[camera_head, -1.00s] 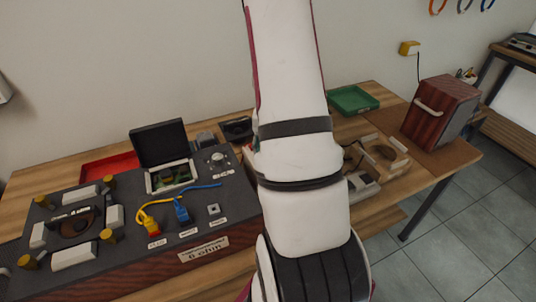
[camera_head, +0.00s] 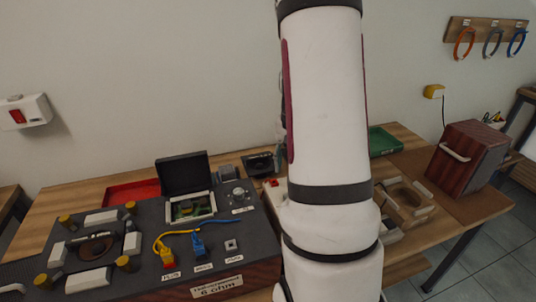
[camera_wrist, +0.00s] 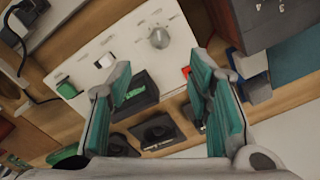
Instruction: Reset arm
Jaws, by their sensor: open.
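My arm rises through the middle of the head view in front of the table and hides part of what stands behind it. My gripper (camera_wrist: 165,92) shows in the wrist view, with its two teal-padded fingers spread apart and nothing between them. Beyond the fingers the wrist view shows a white panel (camera_wrist: 100,42) with a grey knob. My gripper is not visible in the head view.
A dark speaker-like unit (camera_head: 135,222) with yellow and blue plugs stands on the wooden table (camera_head: 60,202). Tiled floor lies at right.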

